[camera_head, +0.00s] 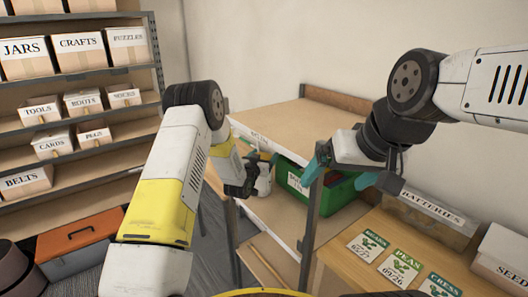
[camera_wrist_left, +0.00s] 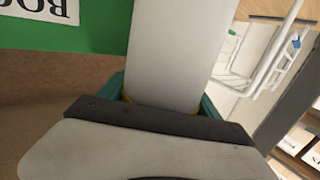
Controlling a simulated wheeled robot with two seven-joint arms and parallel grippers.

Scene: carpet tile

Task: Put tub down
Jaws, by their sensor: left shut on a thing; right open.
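The tub (camera_head: 264,184) looks pale and smooth, and it is partly hidden by my left gripper (camera_head: 256,172) in the head view. That gripper is shut on it. In the left wrist view the pale tub (camera_wrist_left: 168,45) fills the space between the teal fingers of the gripper (camera_wrist_left: 165,103). The tub is at the middle board (camera_head: 280,222) of the wooden rack, left of a green bin (camera_head: 340,196). I cannot tell whether its base touches the board. My right gripper (camera_head: 341,180) is open and empty, in front of the green bin.
The rack's top board (camera_head: 300,125) is above the tub, and a metal post (camera_head: 311,220) stands at the front. A desk at right holds seed packets (camera_head: 404,268) and a batteries box (camera_head: 432,215). Labelled boxes fill the left shelf; an orange toolbox (camera_head: 80,245) is below.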

